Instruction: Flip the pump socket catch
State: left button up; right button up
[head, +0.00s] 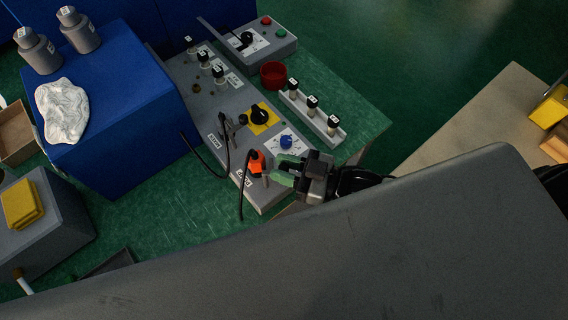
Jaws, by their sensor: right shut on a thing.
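The grey control panel (208,100) lies on the green bench top. Near its front end is an orange plug or socket (256,161) with a black cable. A small grey catch (265,179) shows beside the orange part. My right gripper (276,173), with green fingers, comes in from the right and is shut at this catch. The fingers hide part of it, so its exact position is not clear. My left gripper is not in view.
A blue knob (286,142) and a black knob on a yellow plate (260,115) sit close to the gripper. A rack (312,119) holds several black-topped pieces. A red cup (273,75) stands behind. A blue box (108,92) is at left. Black cables hang over the panel's near edge.

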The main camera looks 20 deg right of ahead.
jog(key=shift+r+t+p, duration=0.3)
jog(key=shift+p, duration=0.25)
jog(key=shift+m+t+h+p, duration=0.4)
jog(key=shift+m+h+p, duration=0.15)
jog(key=shift+m+h, duration=0.05)
jog(key=shift+f, duration=0.15)
jog(key=o, duration=0.7)
jog(key=shift+c, duration=0.2)
jog(key=shift+o, duration=0.9)
jog(key=shift+w+f, duration=0.1)
jog(key=shift+s, duration=0.2)
